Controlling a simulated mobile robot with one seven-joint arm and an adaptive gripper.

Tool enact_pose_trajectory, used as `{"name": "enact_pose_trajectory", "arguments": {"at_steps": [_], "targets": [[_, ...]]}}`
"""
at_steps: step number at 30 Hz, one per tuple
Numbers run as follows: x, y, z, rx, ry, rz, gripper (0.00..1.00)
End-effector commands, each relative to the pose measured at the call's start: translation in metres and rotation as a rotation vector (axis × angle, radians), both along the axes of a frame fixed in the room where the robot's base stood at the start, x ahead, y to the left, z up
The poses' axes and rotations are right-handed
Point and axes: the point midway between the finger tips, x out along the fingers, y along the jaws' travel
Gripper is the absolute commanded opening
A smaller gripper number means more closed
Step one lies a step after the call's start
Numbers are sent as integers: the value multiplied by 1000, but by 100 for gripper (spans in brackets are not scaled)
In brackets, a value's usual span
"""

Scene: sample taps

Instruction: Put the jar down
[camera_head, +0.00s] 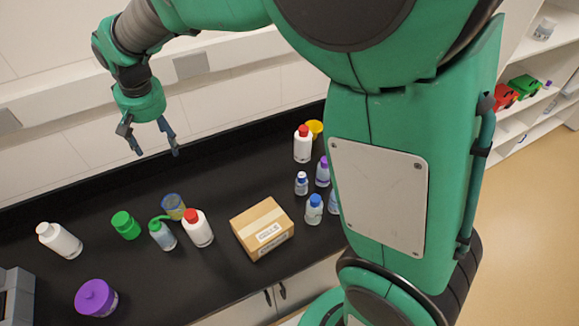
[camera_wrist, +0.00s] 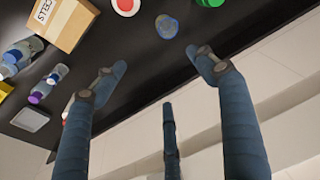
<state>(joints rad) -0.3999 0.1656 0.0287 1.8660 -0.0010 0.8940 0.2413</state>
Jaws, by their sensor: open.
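My gripper (camera_head: 155,151) is open and empty, raised above the back of the black counter near the wall. Its three fingers also show spread apart in the wrist view (camera_wrist: 158,75), with nothing between them. A squat jar with a purple lid (camera_head: 96,297) stands at the front left of the counter. A green-lidded jar (camera_head: 126,225) stands farther back, below and left of my gripper; a green lid (camera_wrist: 210,3) shows at the wrist view's top edge. Both stand apart from my gripper. I cannot tell which jar is meant.
A translucent blue cup (camera_head: 172,205), a green-topped wash bottle (camera_head: 162,236) and a red-capped white bottle (camera_head: 198,230) stand close together. A cardboard box (camera_head: 262,228) is right of them. A white bottle (camera_head: 60,240) stands left. The counter (camera_head: 120,180) is bare along the back.

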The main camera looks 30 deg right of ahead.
Motion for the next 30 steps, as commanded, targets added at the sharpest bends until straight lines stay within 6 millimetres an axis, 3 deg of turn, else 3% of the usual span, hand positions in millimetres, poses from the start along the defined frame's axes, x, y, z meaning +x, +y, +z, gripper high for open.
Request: {"name": "enact_pose_trajectory", "arguments": {"at_steps": [6, 15, 30], "targets": [[-36, -55, 41, 10, -47, -27, 71], [-95, -121, 78, 17, -108, -60, 71], [-207, -206, 102, 9, -212, -116, 71]]}}
